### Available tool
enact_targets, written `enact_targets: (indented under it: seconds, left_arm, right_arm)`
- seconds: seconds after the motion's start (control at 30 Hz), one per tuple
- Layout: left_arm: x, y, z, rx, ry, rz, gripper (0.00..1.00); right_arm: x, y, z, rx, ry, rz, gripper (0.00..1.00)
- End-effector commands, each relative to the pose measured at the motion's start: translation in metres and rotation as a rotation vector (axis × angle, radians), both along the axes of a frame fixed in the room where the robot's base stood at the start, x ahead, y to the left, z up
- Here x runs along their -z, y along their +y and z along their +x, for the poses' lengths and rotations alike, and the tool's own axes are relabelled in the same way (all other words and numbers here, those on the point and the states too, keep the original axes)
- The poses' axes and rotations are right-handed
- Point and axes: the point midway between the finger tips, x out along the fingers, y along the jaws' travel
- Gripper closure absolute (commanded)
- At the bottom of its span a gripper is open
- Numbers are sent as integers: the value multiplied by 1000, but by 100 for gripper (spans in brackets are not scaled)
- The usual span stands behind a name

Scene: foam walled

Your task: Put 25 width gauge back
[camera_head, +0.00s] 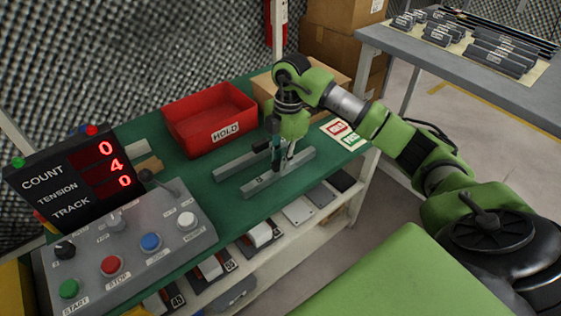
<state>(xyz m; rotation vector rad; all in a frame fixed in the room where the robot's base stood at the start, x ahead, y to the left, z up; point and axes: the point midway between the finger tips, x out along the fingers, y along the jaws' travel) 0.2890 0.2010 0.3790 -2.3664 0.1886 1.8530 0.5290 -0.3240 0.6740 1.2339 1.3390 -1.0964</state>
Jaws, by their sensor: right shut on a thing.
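My right gripper (283,158) points down at the green worktop (210,210), between two parallel grey rails. It is shut on a small, dark thing, which I take to be the 25 width gauge; its fingers mostly hide it and no number can be read. The far rail (236,164) lies left of and behind the fingers. The near rail (272,180) lies just in front of them. I cannot tell whether the held thing touches the rails or worktop. My left gripper is not in view.
A red HOLD bin (209,115) stands behind the rails. A control panel (130,245) and a counter display (75,182) stand at left. Labelled flat pieces lie on a white shelf (290,240) under the worktop. A grey table (470,85) with metal blocks is at upper right.

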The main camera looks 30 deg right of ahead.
Motion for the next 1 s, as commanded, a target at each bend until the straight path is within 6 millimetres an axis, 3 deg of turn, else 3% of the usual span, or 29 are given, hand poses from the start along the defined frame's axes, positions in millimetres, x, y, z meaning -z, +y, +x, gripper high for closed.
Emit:
enact_targets:
  seconds: [0.23,0.27,0.3,0.7,0.8,1.0]
  left_arm:
    - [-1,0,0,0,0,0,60]
    - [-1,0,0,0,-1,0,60]
    - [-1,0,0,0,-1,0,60]
    - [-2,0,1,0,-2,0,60]
    - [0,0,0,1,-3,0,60]
    - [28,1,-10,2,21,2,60]
  right_arm:
    - [2,0,0,1,-1,0,100]
    - [2,0,0,1,-1,0,77]
    - [2,0,0,1,-1,0,68]
    - [-3,0,0,1,-1,0,68]
    - [-15,-2,1,1,-4,-1,68]
    - [-57,-7,2,2,-5,-1,68]
